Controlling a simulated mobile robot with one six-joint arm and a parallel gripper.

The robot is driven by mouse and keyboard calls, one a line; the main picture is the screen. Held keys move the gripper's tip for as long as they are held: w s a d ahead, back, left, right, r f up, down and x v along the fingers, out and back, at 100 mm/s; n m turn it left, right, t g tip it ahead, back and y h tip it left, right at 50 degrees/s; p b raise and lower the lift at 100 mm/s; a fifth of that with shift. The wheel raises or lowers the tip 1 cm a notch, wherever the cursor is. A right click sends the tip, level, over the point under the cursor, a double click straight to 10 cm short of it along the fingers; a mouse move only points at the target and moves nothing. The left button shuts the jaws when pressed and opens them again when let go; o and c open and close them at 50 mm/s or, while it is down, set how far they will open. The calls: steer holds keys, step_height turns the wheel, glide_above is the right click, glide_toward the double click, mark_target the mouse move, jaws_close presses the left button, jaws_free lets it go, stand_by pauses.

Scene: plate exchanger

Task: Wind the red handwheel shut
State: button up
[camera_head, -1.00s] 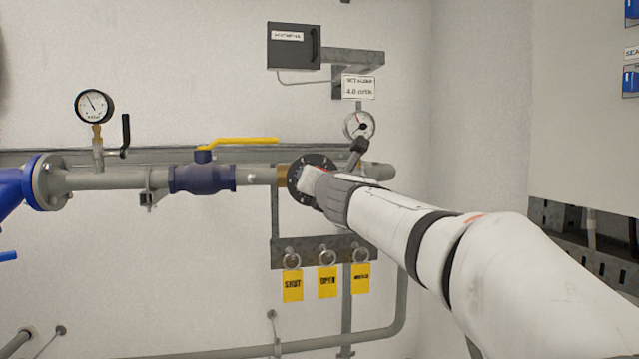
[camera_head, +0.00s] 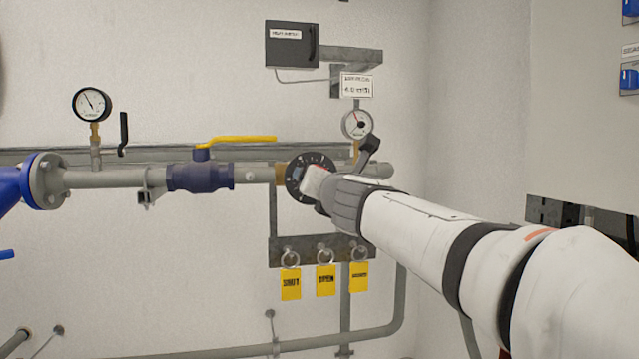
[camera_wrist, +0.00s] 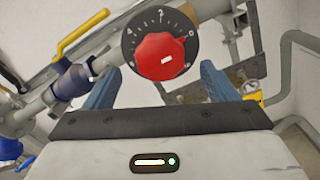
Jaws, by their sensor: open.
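The red handwheel (camera_wrist: 160,58) shows in the wrist view, set on a round black dial with white numbers and a white mark on its face. In the head view the black dial (camera_head: 296,177) shows at the pipe, and my arm hides most of the red wheel. My gripper (camera_wrist: 157,82) is open in the wrist view, with one blue finger to the lower left of the wheel and one to the lower right. The wheel lies between and beyond the fingertips. I see no contact.
A yellow lever (camera_head: 240,140) sits on the blue valve (camera_head: 201,177) left of the dial. A round gauge (camera_head: 357,122) stands just above right. Yellow tags (camera_head: 326,281) hang from a bracket below. A grey box (camera_head: 292,44) is on the wall above.

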steer(key=shift+v, duration=1.45)
